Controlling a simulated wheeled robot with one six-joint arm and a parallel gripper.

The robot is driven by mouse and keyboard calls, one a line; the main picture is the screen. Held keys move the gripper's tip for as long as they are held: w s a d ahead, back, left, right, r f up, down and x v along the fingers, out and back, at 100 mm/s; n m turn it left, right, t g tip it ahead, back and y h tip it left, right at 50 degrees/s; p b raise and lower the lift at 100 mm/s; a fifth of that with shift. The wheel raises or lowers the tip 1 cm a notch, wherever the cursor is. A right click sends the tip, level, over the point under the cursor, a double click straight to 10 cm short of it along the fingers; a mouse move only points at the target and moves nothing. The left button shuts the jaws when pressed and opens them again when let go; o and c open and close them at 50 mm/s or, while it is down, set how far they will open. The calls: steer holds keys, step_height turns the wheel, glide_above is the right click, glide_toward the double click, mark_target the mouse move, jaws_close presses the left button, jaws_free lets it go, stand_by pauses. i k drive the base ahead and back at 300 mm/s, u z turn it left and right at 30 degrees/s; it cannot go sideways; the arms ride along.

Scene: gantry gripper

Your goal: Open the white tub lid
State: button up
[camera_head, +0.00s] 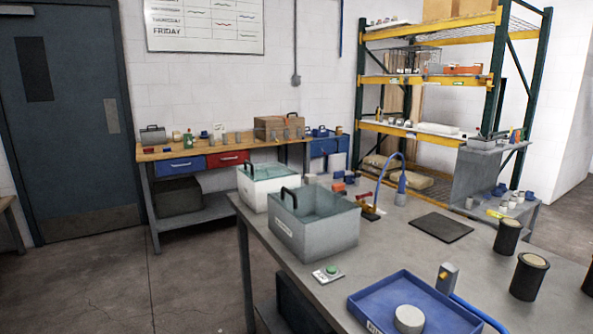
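The white tub (262,192) stands on the left end of the grey workbench, behind a grey tub. A black handle (251,169) rises at its left side, and its top (278,171) looks pale teal. I cannot tell whether this is a see-through lid or the inside of the tub. The grey tub (322,237) hides part of its front. My gripper is not in view.
The grey tub has its own black handle (289,194). A green-button box (328,273), blue tray (388,305), black mat (441,227) and dark canisters (507,237) are on the workbench (395,248). A blue curved hose (401,170) stands right of the tubs.

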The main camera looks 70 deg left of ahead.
mark_target(246, 161)
steer(key=u, duration=2.65)
steer(key=i, duration=0.45)
steer(key=u, duration=0.55)
steer(key=i, duration=1.1)
steer(key=z, duration=0.5)
steer(key=i, duration=1)
steer(key=z, duration=0.55)
